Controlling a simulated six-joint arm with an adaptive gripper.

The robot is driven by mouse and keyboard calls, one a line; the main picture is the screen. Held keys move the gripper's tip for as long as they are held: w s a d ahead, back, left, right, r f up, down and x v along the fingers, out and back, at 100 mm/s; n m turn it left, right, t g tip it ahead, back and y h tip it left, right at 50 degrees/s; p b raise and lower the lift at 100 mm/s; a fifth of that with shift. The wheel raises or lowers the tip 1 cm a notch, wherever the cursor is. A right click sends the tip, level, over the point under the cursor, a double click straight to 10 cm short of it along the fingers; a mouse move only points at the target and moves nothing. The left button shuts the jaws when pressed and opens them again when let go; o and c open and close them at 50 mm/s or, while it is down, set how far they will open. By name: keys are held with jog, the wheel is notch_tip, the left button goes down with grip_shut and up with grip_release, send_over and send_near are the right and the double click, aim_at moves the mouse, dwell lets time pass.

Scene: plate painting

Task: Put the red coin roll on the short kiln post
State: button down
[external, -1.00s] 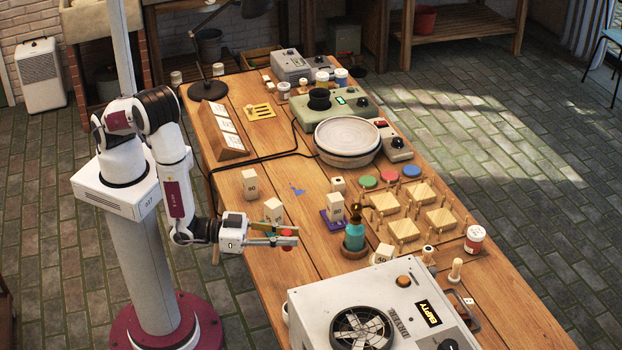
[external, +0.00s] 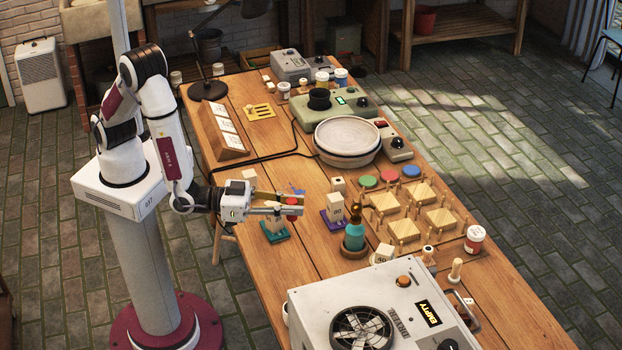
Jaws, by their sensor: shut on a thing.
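My gripper (external: 290,206) is shut on the red coin roll (external: 292,208), which shows as a small red patch between the fingers. It is held in the air above the near left side of the table. Just below stands a cream kiln post (external: 273,225) on a teal mat (external: 277,238), its top partly hidden by the gripper. Another cream post (external: 334,208) stands on a purple mat (external: 327,222) to the right, and a cream block (external: 250,177) shows just behind the gripper. I cannot tell for sure which post is the short one.
The grey kiln-like box (external: 400,310) with a fan fills the near end. Wooden peg stands (external: 404,230) are further right.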

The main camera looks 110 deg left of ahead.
jog(key=w+a+r+m+h, duration=0.1)
jog(key=w+a+r+h, duration=0.1)
jog(key=w+a, duration=0.5)
jog(key=m+t+h, duration=0.1)
jog(key=m+h, duration=0.4)
jog(key=h, duration=0.2)
send_over(338, 180)
notch_tip(338, 180, down, 3)
jog(key=shift+f, duration=2.15)
jog(key=shift+f, duration=3.1)
jog(key=shift+f, duration=1.85)
